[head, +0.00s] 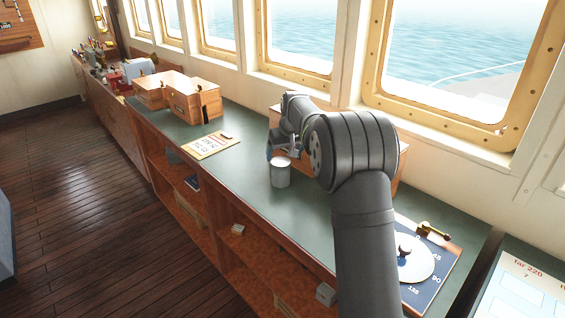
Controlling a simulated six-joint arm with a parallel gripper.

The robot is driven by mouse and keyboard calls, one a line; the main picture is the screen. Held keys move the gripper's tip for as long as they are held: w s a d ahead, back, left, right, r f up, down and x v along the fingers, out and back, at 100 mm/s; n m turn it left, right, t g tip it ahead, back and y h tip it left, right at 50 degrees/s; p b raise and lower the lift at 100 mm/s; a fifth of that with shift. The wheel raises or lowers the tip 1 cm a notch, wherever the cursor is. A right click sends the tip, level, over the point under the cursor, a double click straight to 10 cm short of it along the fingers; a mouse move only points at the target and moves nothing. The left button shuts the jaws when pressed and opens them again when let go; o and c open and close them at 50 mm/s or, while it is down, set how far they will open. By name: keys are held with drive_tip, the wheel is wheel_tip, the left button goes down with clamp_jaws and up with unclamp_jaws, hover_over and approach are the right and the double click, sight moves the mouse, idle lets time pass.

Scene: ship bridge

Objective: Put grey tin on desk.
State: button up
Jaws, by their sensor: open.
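The grey tin (280,175) stands upright on the green top of the long desk (245,185), just below my gripper. It is a short cylinder with a lighter top. My gripper (280,152) is at the tin's upper edge and looks open. My arm comes from the lower right and hides part of the desk behind it. I cannot tell whether the fingers touch the tin.
A clipboard (211,146) lies left of the tin. Wooden boxes (193,98) stand farther along the desk. A blue chart with a white disc (415,262) lies at the right. Windows line the back. Open shelves (215,228) are below the front edge.

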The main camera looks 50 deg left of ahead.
sight(281, 162)
drive_tip(key=v, duration=0.2)
drive_tip(key=shift+d+r, duration=0.1)
drive_tip(key=shift+r, duration=0.2)
drive_tip(key=x, duration=1.2)
drive_tip(key=shift+f, duration=0.15)
wheel_tip(281, 162, up, 2)
drive_tip(key=shift+r, duration=1.1)
drive_tip(key=shift+f, duration=0.1)
